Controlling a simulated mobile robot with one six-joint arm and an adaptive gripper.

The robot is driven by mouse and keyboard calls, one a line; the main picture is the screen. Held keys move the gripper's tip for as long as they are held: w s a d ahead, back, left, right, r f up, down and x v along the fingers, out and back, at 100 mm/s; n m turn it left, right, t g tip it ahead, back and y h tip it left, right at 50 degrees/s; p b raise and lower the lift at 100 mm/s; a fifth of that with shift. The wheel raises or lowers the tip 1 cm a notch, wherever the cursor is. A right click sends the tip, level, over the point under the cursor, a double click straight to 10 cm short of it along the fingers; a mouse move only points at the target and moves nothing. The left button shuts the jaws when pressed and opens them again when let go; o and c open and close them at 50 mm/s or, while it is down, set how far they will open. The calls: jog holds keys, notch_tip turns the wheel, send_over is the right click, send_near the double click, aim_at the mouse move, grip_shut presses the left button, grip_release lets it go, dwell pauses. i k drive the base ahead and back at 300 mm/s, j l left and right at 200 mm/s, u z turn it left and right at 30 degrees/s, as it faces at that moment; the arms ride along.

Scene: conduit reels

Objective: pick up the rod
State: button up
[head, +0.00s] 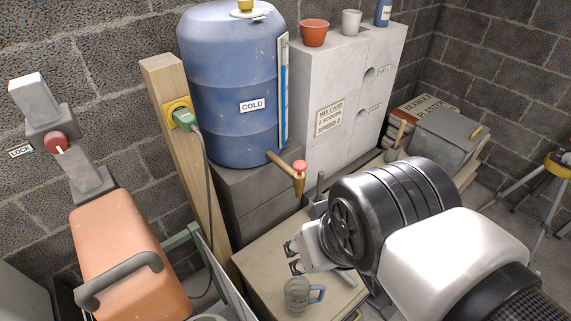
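My gripper (291,257) hangs over the wooden bench top (262,258), pointing left. Its two dark fingertips stand apart, and I see nothing between them. A clear glass mug (297,296) with a blue-grey handle stands on the bench just below the fingers in the picture, apart from them. I cannot pick out a rod with certainty. My arm covers the right part of the bench and whatever lies behind it.
A blue COLD barrel (229,95) stands on grey blocks, with a red-handled tap (299,169) sticking out above the bench. A wooden post (183,150) carries a green plug. An orange machine (128,262) is at the left. A grey box (435,138) stands at the right.

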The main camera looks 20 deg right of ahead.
aim_at(320, 175)
jog(key=u, duration=2.6)
jog(key=z, duration=3)
jog(key=i+l+z, duration=0.1)
jog(key=z, duration=0.15)
jog(key=i+l, duration=0.15)
jog(key=l, duration=0.15)
jog(key=i+l+u, duration=0.1)
jog(key=i+l, duration=0.15)
jog(key=l, duration=0.3)
jog(key=i+u, duration=0.05)
